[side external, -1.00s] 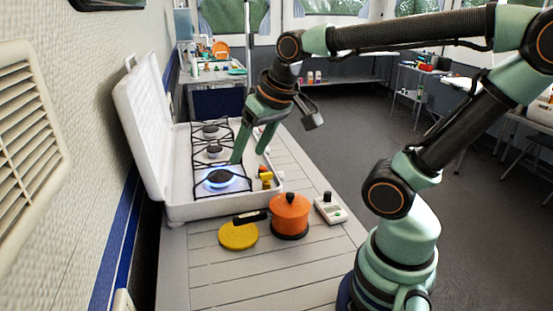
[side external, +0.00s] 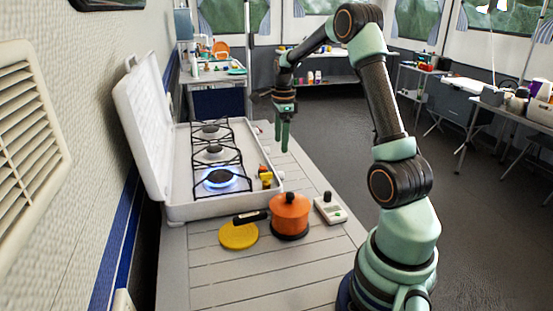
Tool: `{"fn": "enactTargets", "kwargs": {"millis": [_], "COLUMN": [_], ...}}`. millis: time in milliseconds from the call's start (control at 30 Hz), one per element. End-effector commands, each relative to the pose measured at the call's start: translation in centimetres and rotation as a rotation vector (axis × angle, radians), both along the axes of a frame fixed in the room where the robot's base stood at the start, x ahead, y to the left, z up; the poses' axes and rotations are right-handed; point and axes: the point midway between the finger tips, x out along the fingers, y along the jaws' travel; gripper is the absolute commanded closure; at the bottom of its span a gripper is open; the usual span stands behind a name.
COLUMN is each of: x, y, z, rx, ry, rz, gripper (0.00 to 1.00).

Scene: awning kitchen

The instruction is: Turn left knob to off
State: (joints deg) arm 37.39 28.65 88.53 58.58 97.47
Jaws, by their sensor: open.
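The white camping stove (side external: 180,211) stands on the slatted table with its lid up. Its nearest burner (side external: 220,180) burns with a blue flame; the two burners behind it show no flame. Small yellow parts (side external: 265,177) sit at the stove's right edge by the lit burner, with a pale round knob-like part (side external: 280,176) beside them. I cannot read any knob's setting. My gripper (side external: 282,147) is open and empty, fingers pointing down. It hangs to the right of the stove, apart from the burners, and hides part of the far right edge.
An orange pot (side external: 290,215) with a dark handle stands in front of the stove. A yellow disc (side external: 238,236) lies left of it, and a small white device (side external: 330,208) stands right of it. The near table (side external: 270,275) is clear.

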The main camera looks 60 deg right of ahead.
Motion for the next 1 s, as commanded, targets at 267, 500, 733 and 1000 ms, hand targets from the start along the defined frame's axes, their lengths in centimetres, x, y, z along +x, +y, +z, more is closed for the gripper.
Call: {"fn": "enactTargets", "kwargs": {"millis": [267, 500, 733, 1000], "x": [-0.1, 0.1, 0.3, 0.5], "y": [-0.5, -0.7, -0.9, -1.0], "z": [-2.5, -7.1, -10.7, -12.4], "rx": [0.008, 0.008, 0.006, 0.004], "ry": [0.007, 0.008, 0.006, 0.003], "rz": [-0.037, -0.034, -0.033, -0.033], "gripper": [0.31, 0.31, 0.31, 0.31]}}
